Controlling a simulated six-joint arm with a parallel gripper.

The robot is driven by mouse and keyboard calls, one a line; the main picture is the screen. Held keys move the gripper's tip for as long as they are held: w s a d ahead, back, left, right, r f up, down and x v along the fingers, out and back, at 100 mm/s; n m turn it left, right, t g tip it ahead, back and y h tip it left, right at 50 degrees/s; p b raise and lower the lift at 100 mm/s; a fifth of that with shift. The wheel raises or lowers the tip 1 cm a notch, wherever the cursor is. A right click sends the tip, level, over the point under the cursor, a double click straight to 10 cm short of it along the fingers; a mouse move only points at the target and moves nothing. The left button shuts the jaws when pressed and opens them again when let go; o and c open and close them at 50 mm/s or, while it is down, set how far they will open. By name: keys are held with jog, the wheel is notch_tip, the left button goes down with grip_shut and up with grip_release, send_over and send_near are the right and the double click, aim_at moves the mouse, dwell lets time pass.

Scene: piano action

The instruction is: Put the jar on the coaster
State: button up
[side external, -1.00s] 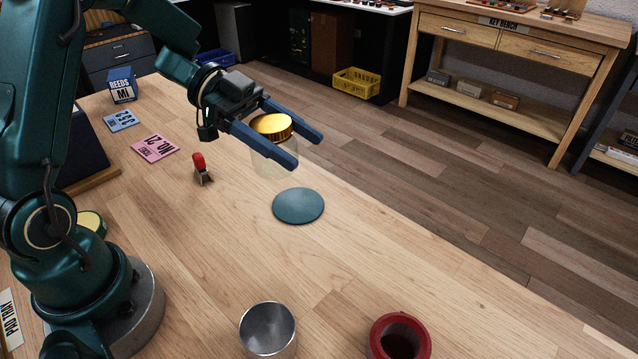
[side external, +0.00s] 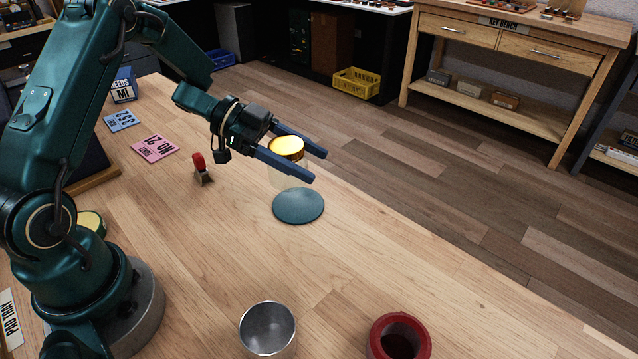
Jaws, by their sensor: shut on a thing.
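The clear jar with a gold lid (side external: 287,147) is between the fingers of my gripper (side external: 293,164), which is shut on it. The jar looks upright. Its glass body is faint and partly hidden by the near finger. The round teal coaster (side external: 298,207) lies flat on the wooden table. The jar appears just behind and above the coaster in the picture. I cannot tell how high its base is above the table.
A red-handled tool (side external: 202,168) and pink card (side external: 154,148) lie left of the coaster. A metal cup (side external: 267,329) and red ring-shaped container (side external: 399,338) stand at the front. The table (side external: 365,255) right of the coaster is clear, up to its edge.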

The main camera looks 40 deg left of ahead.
jog(key=shift+x, duration=0.95)
jog(key=shift+f, duration=2.1)
jog(key=shift+f, duration=0.1)
jog(key=o, duration=1.5)
jog(key=shift+s+a, duration=0.1)
jog(key=shift+a, duration=0.1)
jog(key=shift+v, duration=3.6)
